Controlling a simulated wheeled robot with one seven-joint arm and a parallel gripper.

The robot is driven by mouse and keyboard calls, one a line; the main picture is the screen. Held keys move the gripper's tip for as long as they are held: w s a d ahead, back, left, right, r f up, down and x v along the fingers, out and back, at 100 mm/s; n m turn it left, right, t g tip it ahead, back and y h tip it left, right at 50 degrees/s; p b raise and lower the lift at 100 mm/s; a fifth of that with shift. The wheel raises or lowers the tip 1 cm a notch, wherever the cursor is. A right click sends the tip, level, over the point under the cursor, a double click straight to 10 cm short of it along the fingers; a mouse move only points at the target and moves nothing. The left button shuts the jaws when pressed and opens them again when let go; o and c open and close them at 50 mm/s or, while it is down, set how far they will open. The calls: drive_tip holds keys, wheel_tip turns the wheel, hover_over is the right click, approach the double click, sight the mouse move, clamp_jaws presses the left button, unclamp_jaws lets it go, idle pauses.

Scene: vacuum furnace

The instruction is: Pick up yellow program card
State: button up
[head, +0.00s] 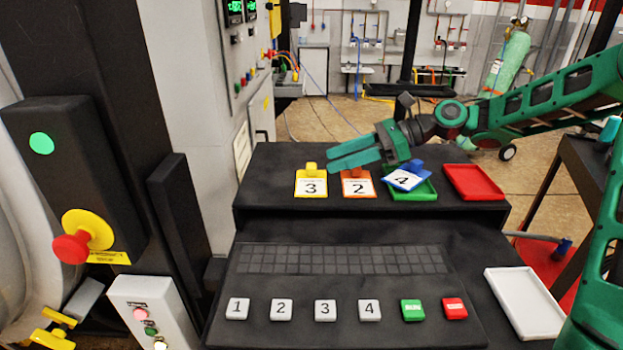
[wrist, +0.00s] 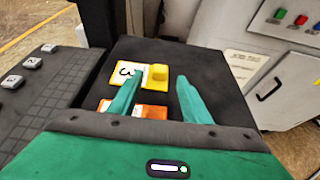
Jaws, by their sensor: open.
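The yellow program card (head: 311,184), marked 3 with a yellow knob, lies on the raised rear shelf of the console, at the left of the card row. In the wrist view the yellow card (wrist: 128,74) lies ahead of the fingertips, with its knob between their lines. My gripper (head: 332,158) is open and empty, held above the shelf just behind and right of the yellow card. Its two teal fingers (wrist: 158,82) show in the wrist view, the left one overlapping part of the yellow card.
An orange card (head: 358,186) marked 2 lies right of the yellow one. A red tray (head: 474,182) is empty. A white tray (head: 525,302) is at right front. Console keys (head: 325,310) are in front.

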sight(319, 174)
drive_tip(key=shift+x, duration=2.7)
drive_tip(key=shift+w+r, duration=0.1)
drive_tip(key=shift+r, duration=0.05)
clamp_jaws()
